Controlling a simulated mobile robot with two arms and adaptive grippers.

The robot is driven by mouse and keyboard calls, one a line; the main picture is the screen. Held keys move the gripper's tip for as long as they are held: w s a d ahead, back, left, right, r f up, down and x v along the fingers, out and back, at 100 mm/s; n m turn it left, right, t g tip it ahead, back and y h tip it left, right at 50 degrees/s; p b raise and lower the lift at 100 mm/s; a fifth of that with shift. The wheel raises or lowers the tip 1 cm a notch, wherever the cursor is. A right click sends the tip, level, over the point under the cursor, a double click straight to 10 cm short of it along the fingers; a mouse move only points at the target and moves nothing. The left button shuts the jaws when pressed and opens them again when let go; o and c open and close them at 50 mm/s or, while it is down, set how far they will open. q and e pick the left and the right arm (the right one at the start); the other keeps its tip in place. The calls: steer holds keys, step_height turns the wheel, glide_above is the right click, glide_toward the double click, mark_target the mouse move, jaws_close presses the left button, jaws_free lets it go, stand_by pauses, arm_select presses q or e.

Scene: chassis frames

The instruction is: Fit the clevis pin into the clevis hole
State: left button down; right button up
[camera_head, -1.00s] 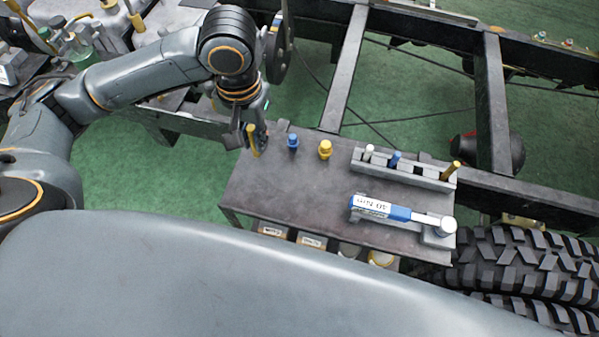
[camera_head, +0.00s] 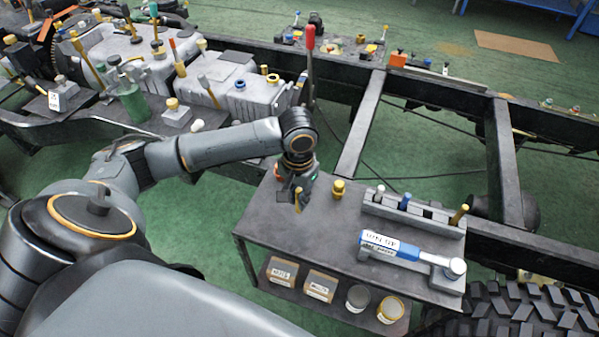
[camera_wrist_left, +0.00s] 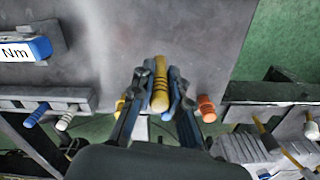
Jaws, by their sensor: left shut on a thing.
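My left gripper (camera_head: 297,192) is shut on a yellow ridged pin (camera_head: 299,203), apparently the clevis pin. It holds the pin over the back left part of the dark bench (camera_head: 290,235). In the left wrist view the pin (camera_wrist_left: 160,85) sits between the two fingers of the gripper (camera_wrist_left: 157,75). A yellow fitting (camera_head: 338,188) stands on the bench just right of the gripper. An orange knob (camera_wrist_left: 207,108) shows beside the fingers in the wrist view. I cannot tell which part has the clevis hole. My right gripper is not in view.
A grey rack (camera_head: 425,216) holds white, blue and yellow pins. A blue-handled torque tool (camera_head: 405,250) lies in front of it. Chassis rails (camera_head: 362,120) run behind the bench. A tyre (camera_head: 510,310) is at the lower right. The bench's front left is clear.

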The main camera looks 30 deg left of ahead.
arm_select(q)
steer(key=f, duration=0.1)
steer(key=w+a+f, duration=0.1)
steer(key=f, duration=0.1)
steer(key=w+f, duration=0.1)
steer(key=f, duration=0.1)
steer(key=shift+w+a+f+p, duration=0.1)
steer(key=shift+a+f+p, duration=0.1)
steer(key=shift+p, duration=0.2)
steer(key=shift+f, duration=0.3)
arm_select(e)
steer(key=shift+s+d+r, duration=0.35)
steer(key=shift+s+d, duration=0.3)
arm_select(q)
steer(key=shift+f, duration=0.1)
steer(key=c, duration=1.3)
jaws_free()
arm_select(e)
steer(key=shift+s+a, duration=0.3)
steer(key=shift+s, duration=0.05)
